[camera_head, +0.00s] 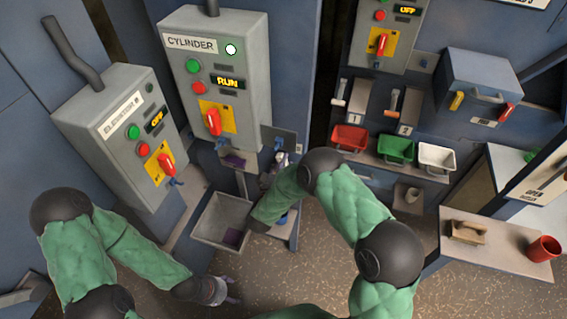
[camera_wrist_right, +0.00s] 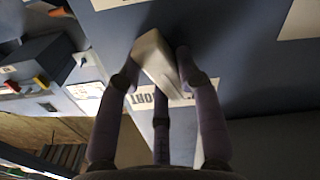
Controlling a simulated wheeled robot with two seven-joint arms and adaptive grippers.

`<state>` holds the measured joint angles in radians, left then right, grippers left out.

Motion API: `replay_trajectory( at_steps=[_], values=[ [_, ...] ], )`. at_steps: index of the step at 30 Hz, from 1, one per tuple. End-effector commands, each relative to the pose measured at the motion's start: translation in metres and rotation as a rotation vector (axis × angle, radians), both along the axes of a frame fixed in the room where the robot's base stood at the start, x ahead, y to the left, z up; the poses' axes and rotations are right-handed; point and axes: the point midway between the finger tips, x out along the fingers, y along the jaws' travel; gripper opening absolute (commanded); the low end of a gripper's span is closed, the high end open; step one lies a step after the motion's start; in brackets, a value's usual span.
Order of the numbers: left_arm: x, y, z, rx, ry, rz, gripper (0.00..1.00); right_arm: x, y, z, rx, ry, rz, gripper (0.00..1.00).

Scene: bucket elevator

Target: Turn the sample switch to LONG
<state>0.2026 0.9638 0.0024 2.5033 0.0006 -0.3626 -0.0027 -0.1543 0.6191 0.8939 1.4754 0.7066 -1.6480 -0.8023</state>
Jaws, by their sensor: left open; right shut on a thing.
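The sample switch handle (camera_wrist_right: 157,52), a pale oblong lever, sits on a dark blue-grey panel (camera_wrist_right: 235,45) in the right wrist view. My right gripper (camera_wrist_right: 157,75) is shut on it, with fingers on both sides. A white label (camera_wrist_right: 144,98) beside the handle shows letters ending in "ORT"; the rest is hidden by the fingers and handle. In the head view my right gripper (camera_head: 270,178) is below the cylinder box, and the switch cannot be made out there. My left gripper (camera_head: 226,292) is open and empty, low over the floor.
The cylinder box (camera_head: 222,50) reads RUN and the elevator box (camera_head: 110,110) reads OFF. A grey bin (camera_head: 205,225) stands between my grippers. Red (camera_head: 349,137), green (camera_head: 396,149) and white (camera_head: 437,156) trays sit right. A wooden tool (camera_head: 467,232) and red cup (camera_head: 543,248) lie on a shelf.

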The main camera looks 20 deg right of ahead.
Motion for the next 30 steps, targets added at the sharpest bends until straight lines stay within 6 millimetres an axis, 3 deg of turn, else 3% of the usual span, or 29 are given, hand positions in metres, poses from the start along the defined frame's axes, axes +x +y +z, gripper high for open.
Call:
replay_trajectory(
  at_steps=[12, 29, 30],
  values=[
    [0.0000, 0.0000, 0.0062, 0.000, 0.000, 0.000, 0.69, 0.0004, 0.0008, 0.0009, -0.160, 0.108, 0.001, 0.03],
    [0.0000, 0.0000, 0.0066, 0.000, 0.000, 0.000, 0.69, 0.0005, 0.0009, 0.0010, -0.183, 0.124, 0.001, 0.03],
    [0.0000, 0.0000, 0.0066, 0.000, 0.000, 0.000, 0.69, 0.0005, 0.0009, 0.0010, -0.183, 0.124, 0.001, 0.44]
  ],
)
